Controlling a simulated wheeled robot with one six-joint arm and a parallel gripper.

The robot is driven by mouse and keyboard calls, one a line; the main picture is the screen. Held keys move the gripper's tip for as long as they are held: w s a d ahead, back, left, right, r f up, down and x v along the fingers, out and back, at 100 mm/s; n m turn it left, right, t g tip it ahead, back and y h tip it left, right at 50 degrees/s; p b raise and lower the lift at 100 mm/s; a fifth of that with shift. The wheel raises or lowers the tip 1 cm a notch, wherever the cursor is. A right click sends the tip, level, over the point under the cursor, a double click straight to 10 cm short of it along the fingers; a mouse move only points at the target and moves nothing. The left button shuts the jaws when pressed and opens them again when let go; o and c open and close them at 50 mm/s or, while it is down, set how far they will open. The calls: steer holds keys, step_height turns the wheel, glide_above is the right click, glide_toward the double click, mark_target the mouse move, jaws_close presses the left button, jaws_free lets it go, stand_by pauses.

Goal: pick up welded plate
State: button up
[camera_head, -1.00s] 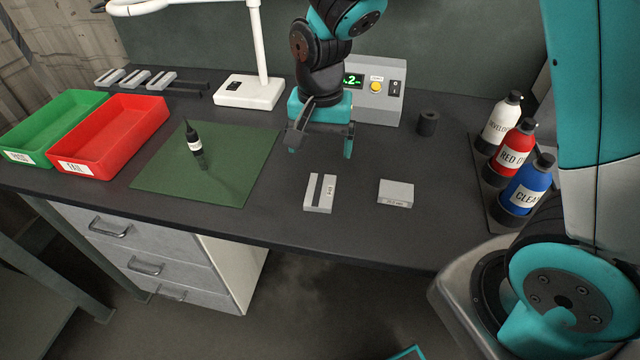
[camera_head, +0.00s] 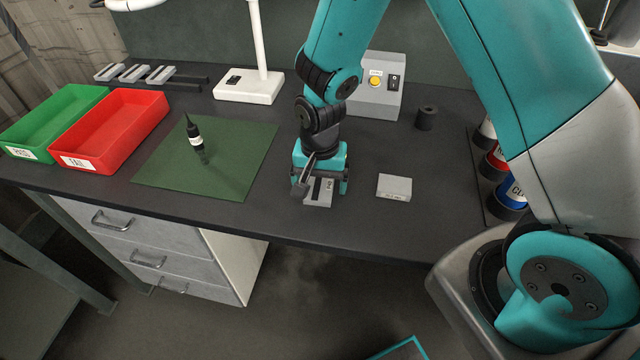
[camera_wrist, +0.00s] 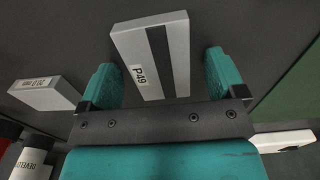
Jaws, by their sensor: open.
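The welded plate (camera_head: 319,201) is a light grey block with a dark stripe along it, lying flat on the dark bench. My gripper (camera_head: 321,187) is above it with open, empty fingers, one on each side, partly hiding the plate in the head view. In the wrist view the plate (camera_wrist: 172,73) shows its "P-49" label and lies between the two teal fingers of my gripper (camera_wrist: 161,68). Gaps show on both sides, and the plate reaches past the fingertips. I cannot tell the exact height of the fingertips over the bench.
A second grey block (camera_head: 394,187) lies just right of the plate. A lamp base (camera_head: 250,88) and grey control box (camera_head: 372,100) stand behind.

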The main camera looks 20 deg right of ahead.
steer(key=c, duration=1.5)
steer(key=shift+o, duration=0.2)
steer(key=shift+r, duration=0.1)
